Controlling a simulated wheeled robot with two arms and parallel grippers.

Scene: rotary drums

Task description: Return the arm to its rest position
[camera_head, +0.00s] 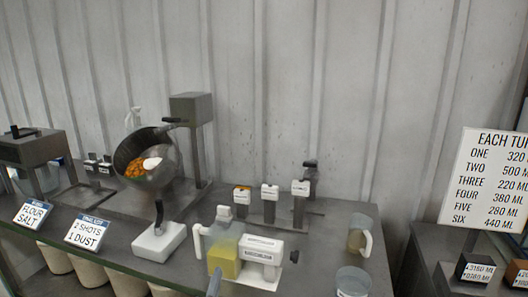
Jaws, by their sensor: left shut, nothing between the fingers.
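A narrow grey-blue part at the bottom edge, in front of the jug, appears to be the tip of my left gripper (214,284). It is shut and empty, and the rest of that arm is out of frame. My right gripper is not in view. A tilted dark bowl-shaped drum (130,147) on a stand holds orange pieces (136,167) and something white. A clear jug with yellow contents (224,258) stands beside a white labelled device (259,261) with a dark knob on its right.
A white block with a black lever (159,241) stands before the drum. Several white-topped posts (270,191) stand behind. A handled jug (359,238) and a clear cup (353,281) are at right. Two signs (87,231) line the left edge. The counter (318,258) has bare room centre-right.

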